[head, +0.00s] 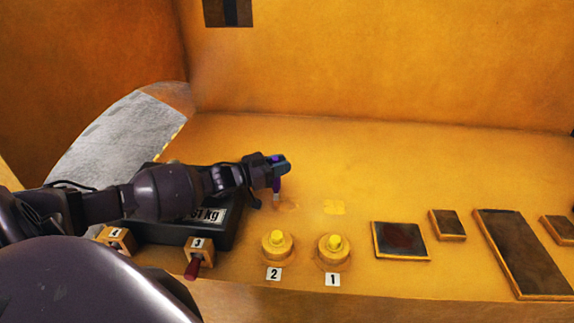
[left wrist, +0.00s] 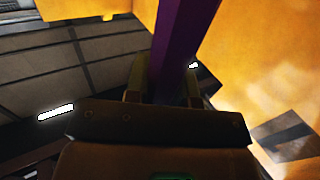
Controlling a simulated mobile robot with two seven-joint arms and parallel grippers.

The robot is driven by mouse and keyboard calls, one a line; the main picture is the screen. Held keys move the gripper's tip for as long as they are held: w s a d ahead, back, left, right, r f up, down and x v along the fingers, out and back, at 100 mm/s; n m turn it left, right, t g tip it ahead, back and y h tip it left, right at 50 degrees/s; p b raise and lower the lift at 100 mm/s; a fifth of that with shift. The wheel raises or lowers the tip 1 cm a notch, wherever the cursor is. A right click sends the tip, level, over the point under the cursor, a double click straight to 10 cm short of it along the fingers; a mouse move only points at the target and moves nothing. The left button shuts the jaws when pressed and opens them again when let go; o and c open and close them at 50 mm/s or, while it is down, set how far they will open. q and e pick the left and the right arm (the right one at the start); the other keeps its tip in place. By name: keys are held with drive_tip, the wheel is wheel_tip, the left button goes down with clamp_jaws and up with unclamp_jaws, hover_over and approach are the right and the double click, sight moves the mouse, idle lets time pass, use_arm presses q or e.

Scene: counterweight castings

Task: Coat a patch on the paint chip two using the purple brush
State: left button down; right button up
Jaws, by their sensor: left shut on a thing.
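My left gripper (head: 280,165) reaches in from the left and is shut on the purple brush (head: 276,184). The brush hangs roughly upright with its pale tip down, just above or at the yellow surface; I cannot tell whether it touches. In the left wrist view the purple handle (left wrist: 183,45) stands between the fingers. Near the tip lies a faint orange-brown patch (head: 289,207), and right of it a brighter yellow patch (head: 334,207). Label 2 (head: 274,274) and label 1 (head: 332,280) stand before two yellow knobs. I cannot tell which patch is paint chip two.
A black scale (head: 225,232) lies under my left arm. Knobs (head: 277,245) and (head: 334,250) stand at the front edge, beside a red-handled switch (head: 194,267) labelled 3. Dark framed plates (head: 400,241) lie to the right. The surface behind the patches is clear up to the back wall.

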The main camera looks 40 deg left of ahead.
use_arm(q)
drive_tip(key=shift+a, duration=0.1)
use_arm(e)
drive_tip(key=shift+s, duration=0.1)
use_arm(q)
drive_tip(key=shift+r, duration=0.55)
wheel_tip(320, 180, up, 2)
wheel_tip(320, 180, up, 2)
drive_tip(key=shift+r, duration=0.45)
drive_tip(key=shift+r, duration=0.1)
